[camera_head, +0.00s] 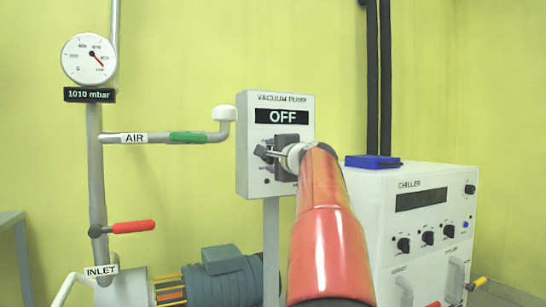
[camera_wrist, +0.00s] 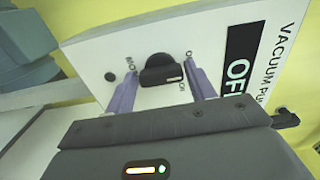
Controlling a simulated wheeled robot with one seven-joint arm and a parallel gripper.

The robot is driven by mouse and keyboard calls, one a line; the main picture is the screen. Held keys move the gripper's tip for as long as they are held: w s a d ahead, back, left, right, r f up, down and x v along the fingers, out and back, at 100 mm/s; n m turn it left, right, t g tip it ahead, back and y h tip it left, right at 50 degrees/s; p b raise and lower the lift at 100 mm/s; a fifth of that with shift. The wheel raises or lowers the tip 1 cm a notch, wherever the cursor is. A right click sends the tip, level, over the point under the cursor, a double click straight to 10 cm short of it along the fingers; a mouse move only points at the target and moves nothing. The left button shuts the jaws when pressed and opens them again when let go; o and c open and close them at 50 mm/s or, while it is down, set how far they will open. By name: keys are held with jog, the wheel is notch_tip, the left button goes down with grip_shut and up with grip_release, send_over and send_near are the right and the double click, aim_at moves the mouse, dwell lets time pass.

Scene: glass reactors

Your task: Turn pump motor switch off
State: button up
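The vacuum pump switch box (camera_head: 245,135) is a white panel on a grey post. Its black display (camera_head: 281,117) reads OFF. In the wrist view the box face (camera_wrist: 110,45) is tilted, and its display (camera_wrist: 241,55) shows part of the same word. The black rotary switch (camera_wrist: 158,68) has a white mark on its handle. My gripper (camera_wrist: 161,66) is open, with one purple-grey finger on each side of the switch and a visible gap to each. In the head view my gripper (camera_head: 268,154) is at the box front, and my wrist partly hides the switch.
A white chiller (camera_head: 425,212) with knobs stands right of my arm, with a blue object (camera_head: 372,161) on top. At left are a gauge (camera_head: 88,60) reading 1010 mbar, a green-handled air valve (camera_head: 188,137) and a red-handled valve (camera_head: 133,227). The pump motor (camera_head: 225,280) is below.

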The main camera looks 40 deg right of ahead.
jog(key=shift+o, duration=1.2)
jog(key=b+v, duration=0.1)
jog(key=v, duration=0.6)
jog(key=shift+s, duration=0.4)
jog(key=shift+a, duration=0.1)
